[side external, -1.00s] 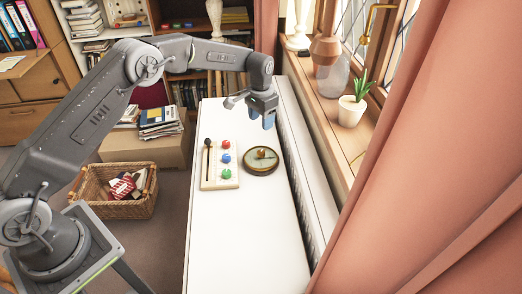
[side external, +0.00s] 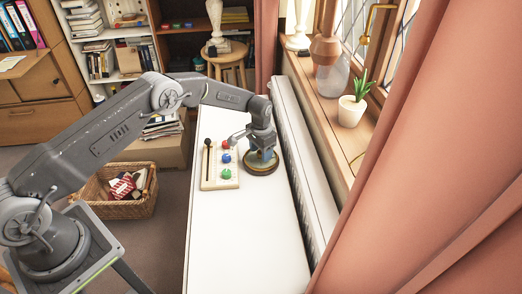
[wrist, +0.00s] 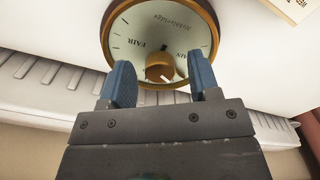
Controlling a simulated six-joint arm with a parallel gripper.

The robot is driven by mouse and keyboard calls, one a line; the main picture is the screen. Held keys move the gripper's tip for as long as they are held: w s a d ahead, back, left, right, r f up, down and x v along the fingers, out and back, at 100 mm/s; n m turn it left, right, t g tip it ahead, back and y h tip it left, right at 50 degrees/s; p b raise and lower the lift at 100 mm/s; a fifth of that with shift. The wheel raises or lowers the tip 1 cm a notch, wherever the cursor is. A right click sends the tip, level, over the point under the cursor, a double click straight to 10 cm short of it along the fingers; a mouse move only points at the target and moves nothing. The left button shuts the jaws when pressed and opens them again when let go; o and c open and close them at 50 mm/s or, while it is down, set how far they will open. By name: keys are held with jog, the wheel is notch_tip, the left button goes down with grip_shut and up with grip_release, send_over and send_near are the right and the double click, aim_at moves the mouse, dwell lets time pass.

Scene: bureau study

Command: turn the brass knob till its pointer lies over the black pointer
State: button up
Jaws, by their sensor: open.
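The round dial (wrist: 190,28) has a cream face with lettering and a brass rim, and it fills the top middle of the wrist view. The brass knob (wrist: 159,68) stands at its centre. A small dark mark, perhaps part of the black pointer, shows just above the knob; I cannot make out how the two pointers lie. My gripper (wrist: 160,77) is open, with one blue finger on each side of the knob and gaps visible. In the side view my gripper (side external: 262,156) is low over the dial (side external: 262,172) and hides the knob.
Left of the dial, a board (side external: 209,184) with red, blue and green knobs and a black-topped slider lies on the white surface (side external: 235,240). A ribbed white radiator-like strip (side external: 305,165) runs along the right. The front of the white surface is clear.

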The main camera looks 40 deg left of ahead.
jog(key=c, duration=0.9)
jog(key=shift+m, duration=0.3)
jog(key=m, duration=1.2)
jog(key=shift+m, duration=0.3)
dwell(0.3)
jog(key=o, duration=0.9)
